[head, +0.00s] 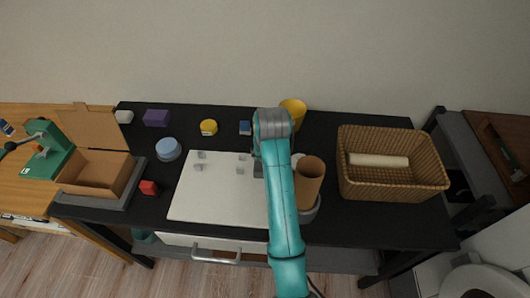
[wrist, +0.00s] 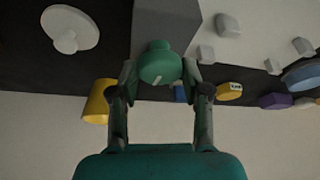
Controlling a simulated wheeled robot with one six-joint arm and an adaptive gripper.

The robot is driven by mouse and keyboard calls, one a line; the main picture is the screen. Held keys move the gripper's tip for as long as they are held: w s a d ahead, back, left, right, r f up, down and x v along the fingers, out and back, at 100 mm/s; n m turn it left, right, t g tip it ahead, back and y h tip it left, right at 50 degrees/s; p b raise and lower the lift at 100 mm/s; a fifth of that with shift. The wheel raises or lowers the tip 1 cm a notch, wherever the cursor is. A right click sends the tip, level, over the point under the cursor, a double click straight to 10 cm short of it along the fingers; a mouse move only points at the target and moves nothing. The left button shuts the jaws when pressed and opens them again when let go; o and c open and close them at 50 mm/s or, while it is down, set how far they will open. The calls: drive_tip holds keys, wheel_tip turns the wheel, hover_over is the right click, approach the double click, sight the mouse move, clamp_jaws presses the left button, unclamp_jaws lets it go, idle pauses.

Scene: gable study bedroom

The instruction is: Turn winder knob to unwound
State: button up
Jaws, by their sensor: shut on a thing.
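The winder knob (wrist: 160,62) is green and round, with a small pale mark near its lower edge in the wrist view. It sits against a grey block (wrist: 168,22), which looks like the winder's body. My gripper (wrist: 160,72) has one finger on each side of the knob and is shut on it. In the head view my teal arm reaches over the desk and hides the knob and my fingertips. Which turn position the knob is in cannot be told.
On the black desk, a white board (head: 225,205) lies left of my arm. A brown cylinder (head: 310,178) stands close right, with a yellow cup (head: 293,110) behind. A wicker basket (head: 435,182) is farther right. A cardboard box (head: 90,188) stands at the left.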

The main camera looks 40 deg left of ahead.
drive_tip(key=shift+f, duration=0.1)
idle(0.3)
drive_tip(key=o, duration=1.1)
drive_tip(key=shift+v, duration=3.8)
drive_tip(key=shift+w, duration=0.1)
